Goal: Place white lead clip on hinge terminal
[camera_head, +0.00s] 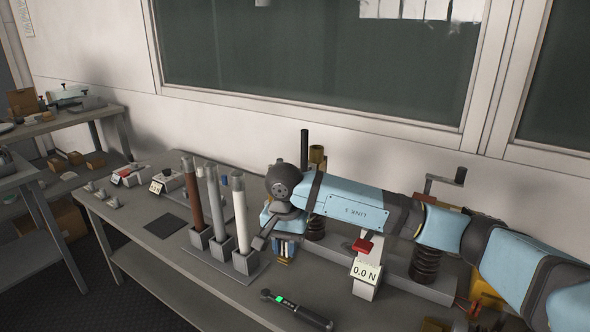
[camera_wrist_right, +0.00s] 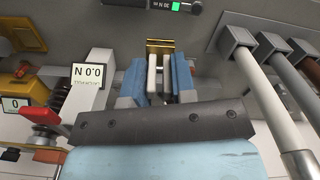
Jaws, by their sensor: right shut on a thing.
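My right gripper (camera_head: 284,250) reaches down over the bench, just right of the upright rods. In the right wrist view its blue fingers (camera_wrist_right: 160,78) are shut on a small pale piece with brass at its end (camera_wrist_right: 159,45). I cannot tell for sure that this is the white lead clip. I cannot make out the hinge terminal clearly. Brass-coloured fittings (camera_head: 317,155) stand above a ribbed brown insulator behind my right arm, and more lie at the right, partly hidden by the arm. My left gripper is not in view.
Brown, grey and white rods (camera_head: 240,212) stand in square sockets just left of my right gripper. A gauge reading 0.0 N (camera_head: 365,272) with a red handle stands right of it. A dark tool with a green display (camera_head: 297,310) lies in front. A black mat (camera_head: 165,225) lies left.

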